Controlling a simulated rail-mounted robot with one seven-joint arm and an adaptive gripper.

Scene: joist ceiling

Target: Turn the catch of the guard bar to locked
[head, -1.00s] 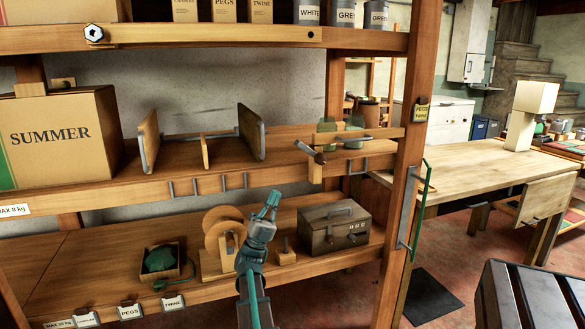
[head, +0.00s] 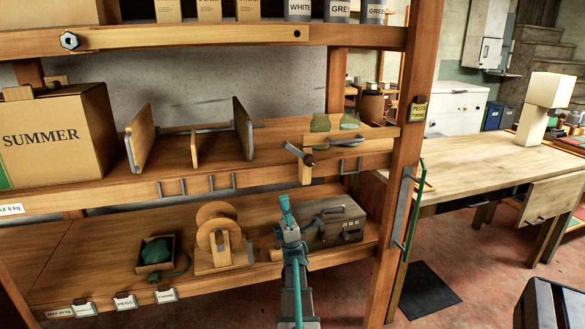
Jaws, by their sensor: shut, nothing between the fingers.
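I cannot tell any locked mark. My gripper (head: 284,203) has teal fingers, shut and empty, pointing up. In the picture it is below the catch, apart from it, in front of the lower shelf. It hides part of the toolbox's left side.
A grey-brown toolbox (head: 340,226) and a wooden reel (head: 217,228) stand on the lower shelf. The right shelf post (head: 398,190) carries a metal handle. A longer wooden bar (head: 180,38) fronts the top shelf. Open space lies between the lower and middle shelves.

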